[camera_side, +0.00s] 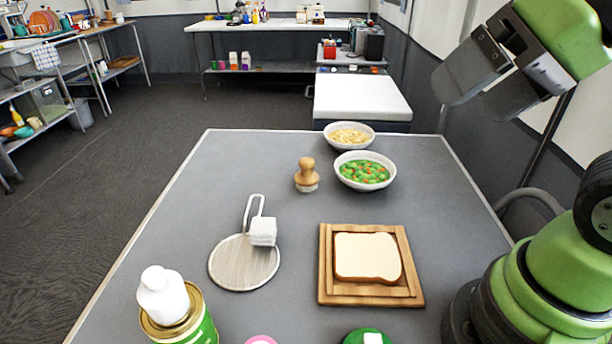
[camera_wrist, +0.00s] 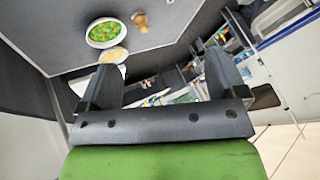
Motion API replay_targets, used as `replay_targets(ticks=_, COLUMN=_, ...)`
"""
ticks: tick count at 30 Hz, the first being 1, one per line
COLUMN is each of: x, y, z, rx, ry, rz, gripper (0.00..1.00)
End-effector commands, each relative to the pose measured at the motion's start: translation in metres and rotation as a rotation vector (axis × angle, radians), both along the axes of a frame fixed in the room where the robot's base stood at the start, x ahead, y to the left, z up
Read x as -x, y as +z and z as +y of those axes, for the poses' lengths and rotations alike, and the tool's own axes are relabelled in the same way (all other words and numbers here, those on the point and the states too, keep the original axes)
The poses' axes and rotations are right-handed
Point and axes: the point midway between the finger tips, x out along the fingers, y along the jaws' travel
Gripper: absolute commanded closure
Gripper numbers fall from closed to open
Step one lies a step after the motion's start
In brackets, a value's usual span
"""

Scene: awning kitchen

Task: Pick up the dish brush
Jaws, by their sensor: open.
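The dish brush (camera_side: 307,176) has a round wooden knob and a pale bristle base. It stands upright on the grey table, left of the bowl of green and orange vegetables, and nothing covers it. It also shows near the top of the wrist view (camera_wrist: 140,20). My gripper (camera_side: 474,100) is raised at the upper right in the side view, well apart from the brush. Its two fingers are spread and empty, and they also show in the wrist view (camera_wrist: 162,75).
A vegetable bowl (camera_side: 365,171) stands close right of the brush, with a pale-filled bowl (camera_side: 349,135) behind. The table left of the brush is clear.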

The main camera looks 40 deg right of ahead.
Motion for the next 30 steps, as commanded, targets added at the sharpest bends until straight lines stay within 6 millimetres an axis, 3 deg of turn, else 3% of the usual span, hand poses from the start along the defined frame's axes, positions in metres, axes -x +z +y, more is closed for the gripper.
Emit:
replay_targets(ticks=5, x=-0.004, y=0.001, z=-0.001, rx=0.004, ry=-0.003, rz=0.006, gripper=0.1)
replay_targets(ticks=8, x=-0.02, y=0.005, z=-0.005, rx=0.022, ry=-0.017, rz=0.026, gripper=0.1)
replay_targets(ticks=13, x=-0.076, y=0.005, z=-0.017, rx=0.08, ry=-0.057, rz=0.083, gripper=0.1)
replay_targets(ticks=17, x=-0.127, y=-0.007, z=-0.028, rx=0.13, ry=-0.081, rz=0.123, gripper=0.1)
replay_targets(ticks=23, x=-0.202, y=-0.052, z=-0.042, rx=0.2, ry=-0.102, rz=0.18, gripper=0.1)
replay_targets(ticks=30, x=-0.268, y=-0.137, z=-0.055, rx=0.266, ry=-0.103, rz=0.234, gripper=0.1)
